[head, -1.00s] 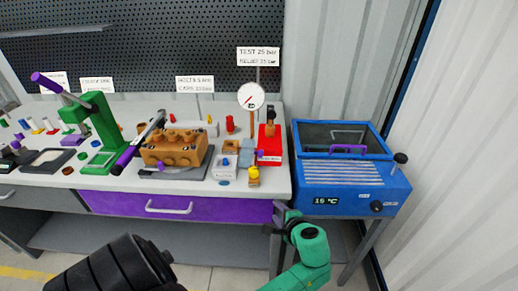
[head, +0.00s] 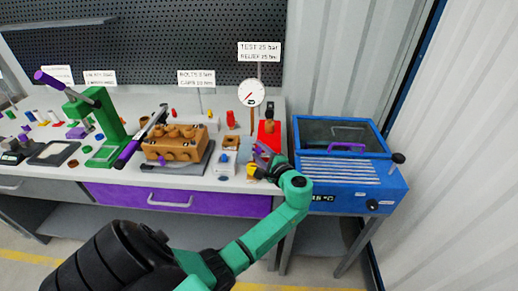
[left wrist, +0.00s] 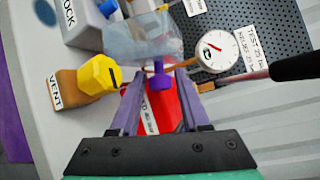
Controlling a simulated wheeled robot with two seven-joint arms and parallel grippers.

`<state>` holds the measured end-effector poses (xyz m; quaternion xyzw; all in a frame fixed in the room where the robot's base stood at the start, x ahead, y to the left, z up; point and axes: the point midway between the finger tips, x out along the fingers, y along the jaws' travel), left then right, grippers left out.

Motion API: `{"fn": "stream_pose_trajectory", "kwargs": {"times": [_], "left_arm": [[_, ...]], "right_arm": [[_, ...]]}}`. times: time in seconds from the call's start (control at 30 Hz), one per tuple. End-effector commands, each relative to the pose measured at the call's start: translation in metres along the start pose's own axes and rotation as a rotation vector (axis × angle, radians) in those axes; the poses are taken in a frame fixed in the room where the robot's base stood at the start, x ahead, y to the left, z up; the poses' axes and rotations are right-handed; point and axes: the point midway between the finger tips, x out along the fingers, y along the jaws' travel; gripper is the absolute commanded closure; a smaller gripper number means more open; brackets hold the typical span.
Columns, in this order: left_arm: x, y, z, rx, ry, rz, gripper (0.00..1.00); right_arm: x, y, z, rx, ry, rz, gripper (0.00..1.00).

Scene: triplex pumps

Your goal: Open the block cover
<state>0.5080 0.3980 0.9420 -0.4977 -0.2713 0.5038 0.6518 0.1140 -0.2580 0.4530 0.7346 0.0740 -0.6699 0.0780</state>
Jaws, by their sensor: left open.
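A see-through pale blue cover (left wrist: 140,38) with a purple knob (left wrist: 160,78) shows in the left wrist view, beside a red stand. In the head view the clear cover (head: 246,156) is small and partly hidden by my gripper. My left gripper (head: 263,152) reaches over the bench's right front part. In the left wrist view its two purple fingers (left wrist: 158,80) are apart, with the purple knob between them. I cannot tell whether either finger touches the knob. My right gripper is not in view.
A yellow knob on an orange VENT block (left wrist: 75,88) stands close to the left of the fingers. A pressure gauge (head: 251,93), a white block with blue knob (head: 224,165) and a red stand (head: 268,132) are close by. A blue bath (head: 345,180) stands right of the bench.

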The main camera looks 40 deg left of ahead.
Motion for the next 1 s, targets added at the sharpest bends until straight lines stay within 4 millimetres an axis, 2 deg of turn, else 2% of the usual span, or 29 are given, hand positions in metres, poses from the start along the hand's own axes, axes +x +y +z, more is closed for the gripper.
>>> {"fn": "stream_pose_trajectory", "kwargs": {"times": [0.27,0.3,0.37,0.4,0.43,1.0], "left_arm": [[0.006,0.0003,0.0,-0.002,0.0,0.001,0.54],[0.006,0.0003,0.0,-0.002,0.0,0.001,0.58],[0.0058,0.0003,0.0,-0.002,0.0,0.001,0.81],[0.0058,0.0004,0.0,-0.002,0.0,0.001,0.96],[0.0057,0.0004,0.0,-0.002,0.0,0.001,1.0],[0.0054,0.0009,0.0,-0.001,0.0,0.002,1.0]], "right_arm": [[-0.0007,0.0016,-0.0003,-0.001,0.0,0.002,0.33],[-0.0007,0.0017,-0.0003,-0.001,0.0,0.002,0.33],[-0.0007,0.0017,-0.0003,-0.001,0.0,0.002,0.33],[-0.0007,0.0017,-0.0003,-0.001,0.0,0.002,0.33],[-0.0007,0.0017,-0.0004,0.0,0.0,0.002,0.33],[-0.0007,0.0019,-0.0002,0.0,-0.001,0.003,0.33]]}}
